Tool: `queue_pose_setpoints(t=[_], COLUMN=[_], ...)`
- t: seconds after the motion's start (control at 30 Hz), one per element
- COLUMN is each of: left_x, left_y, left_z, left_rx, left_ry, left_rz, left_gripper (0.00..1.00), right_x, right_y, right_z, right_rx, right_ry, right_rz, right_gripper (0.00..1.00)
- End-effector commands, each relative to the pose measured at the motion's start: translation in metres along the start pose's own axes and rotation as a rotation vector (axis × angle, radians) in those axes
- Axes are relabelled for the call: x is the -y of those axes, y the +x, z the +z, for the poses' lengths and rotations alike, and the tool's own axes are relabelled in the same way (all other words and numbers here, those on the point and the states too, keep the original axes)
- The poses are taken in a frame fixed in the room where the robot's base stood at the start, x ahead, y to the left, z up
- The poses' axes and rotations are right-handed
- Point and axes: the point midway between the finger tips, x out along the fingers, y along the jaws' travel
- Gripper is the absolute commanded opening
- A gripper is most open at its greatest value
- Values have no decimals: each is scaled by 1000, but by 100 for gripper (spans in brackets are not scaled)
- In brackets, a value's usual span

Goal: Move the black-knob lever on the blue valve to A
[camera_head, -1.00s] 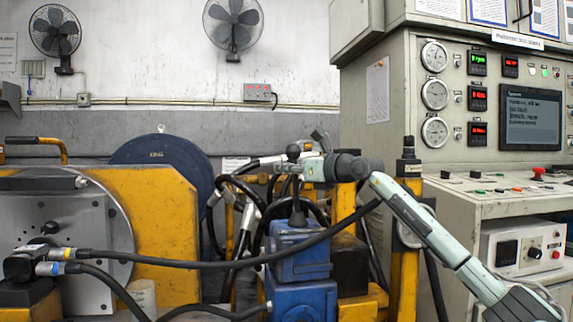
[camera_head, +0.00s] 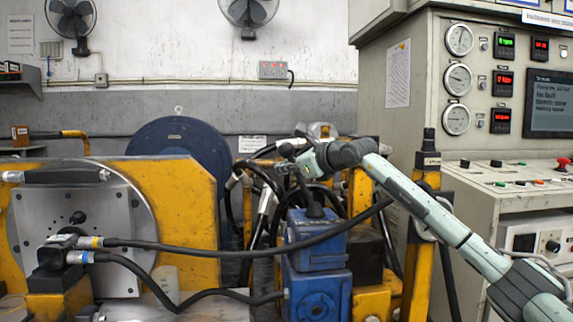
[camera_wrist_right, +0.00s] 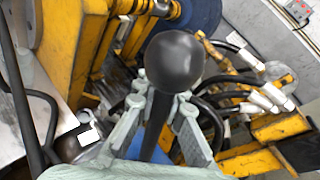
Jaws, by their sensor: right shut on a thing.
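The blue valve (camera_head: 318,290) stands at lower centre in the head view. Its lever leans to the left from the valve top, and its black knob (camera_head: 286,149) shows just above my right gripper. My right gripper (camera_head: 290,167) is shut on the lever, its arm coming in from the right. In the right wrist view the round black knob (camera_wrist_right: 175,62) stands above the fingers, and the dark lever shaft (camera_wrist_right: 157,125) runs between them. The gripper partly hides the shaft in the head view. I cannot read an A mark. My left gripper is not in view.
A black hose (camera_head: 230,254) crosses in front of the blue valve. Yellow frame parts (camera_head: 190,215) and a dark blue disc (camera_head: 180,143) are at left. A grey control cabinet (camera_head: 400,120) with gauges is at right. Several hoses crowd behind the valve.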

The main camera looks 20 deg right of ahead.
Motion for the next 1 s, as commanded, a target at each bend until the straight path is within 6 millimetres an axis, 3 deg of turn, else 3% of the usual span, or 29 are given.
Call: queue_pose_setpoints(t=[0.07, 0.1, 0.2, 0.57, 0.73, 1.0], left_x=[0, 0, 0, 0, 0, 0], left_y=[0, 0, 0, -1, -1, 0], left_z=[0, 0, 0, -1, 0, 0], left_rx=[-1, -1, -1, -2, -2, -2], left_ry=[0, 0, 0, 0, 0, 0], left_rz=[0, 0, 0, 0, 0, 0], left_gripper=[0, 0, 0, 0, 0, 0], right_x=[-2, -2, -2, -1, 0, 0], right_y=[1, 1, 1, -2, -25, -83], right_z=[-1, -1, -1, 0, -1, -2], right_rx=[-2, -1, -1, 0, 1, -2], right_ry=[-3, -3, -2, 0, -2, -3], right_rz=[4, 4, 4, 2, 0, 1], right_gripper=[0, 12, 24, 25, 25, 25])
